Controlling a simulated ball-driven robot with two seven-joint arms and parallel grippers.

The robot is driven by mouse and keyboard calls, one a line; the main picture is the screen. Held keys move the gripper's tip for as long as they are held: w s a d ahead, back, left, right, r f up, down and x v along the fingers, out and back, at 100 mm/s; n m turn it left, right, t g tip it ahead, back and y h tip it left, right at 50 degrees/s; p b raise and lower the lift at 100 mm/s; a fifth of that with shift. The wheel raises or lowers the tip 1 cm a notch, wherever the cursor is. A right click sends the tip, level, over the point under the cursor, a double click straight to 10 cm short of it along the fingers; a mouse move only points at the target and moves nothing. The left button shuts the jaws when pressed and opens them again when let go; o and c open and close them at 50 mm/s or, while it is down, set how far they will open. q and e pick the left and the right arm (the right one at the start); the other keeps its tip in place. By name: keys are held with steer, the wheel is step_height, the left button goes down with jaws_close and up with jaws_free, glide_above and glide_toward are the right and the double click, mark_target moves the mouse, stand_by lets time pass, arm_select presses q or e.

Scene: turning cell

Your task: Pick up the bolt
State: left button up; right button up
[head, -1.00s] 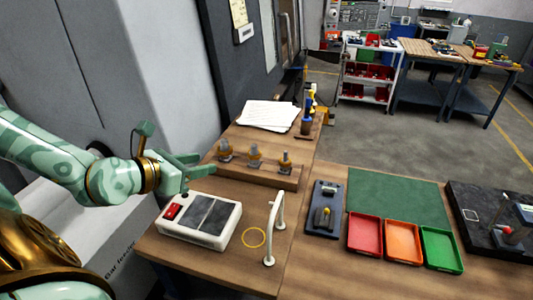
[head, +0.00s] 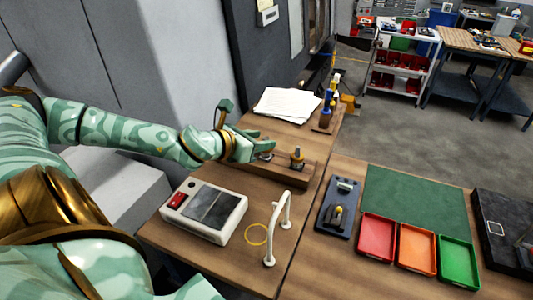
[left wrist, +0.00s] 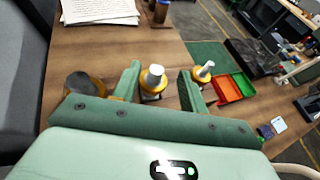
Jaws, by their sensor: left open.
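I cannot make out a piece that is plainly a bolt. Several orange-and-grey upright pieces stand on a wooden rack (head: 291,174). The right-hand one (head: 297,158) is clear in the head view and also shows in the left wrist view (left wrist: 203,72). My left gripper (head: 268,146) is open over the rack and hides part of the row. In the left wrist view its fingers (left wrist: 160,72) stand either side of the middle piece (left wrist: 153,79); contact cannot be told. Another piece (left wrist: 85,84) is to the left, partly behind the gripper. My right gripper is out of view.
A white box with a red switch (head: 205,212), a yellow ring (head: 257,234) and a white handle (head: 281,228) are in front of the rack. Papers (head: 287,104) lie behind. Red (head: 377,238), orange (head: 416,250) and green (head: 459,264) trays are at right.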

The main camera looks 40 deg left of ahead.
arm_select(q)
steer(key=shift+w+f+p, duration=0.25)
steer(key=shift+w+p, duration=0.1)
steer(key=shift+w, duration=0.15)
steer(key=p+x, duration=0.1)
steer(key=x, duration=0.3)
steer(key=shift+a+f, duration=0.15)
steer(key=shift+f, duration=0.1)
steer(key=shift+s, duration=0.1)
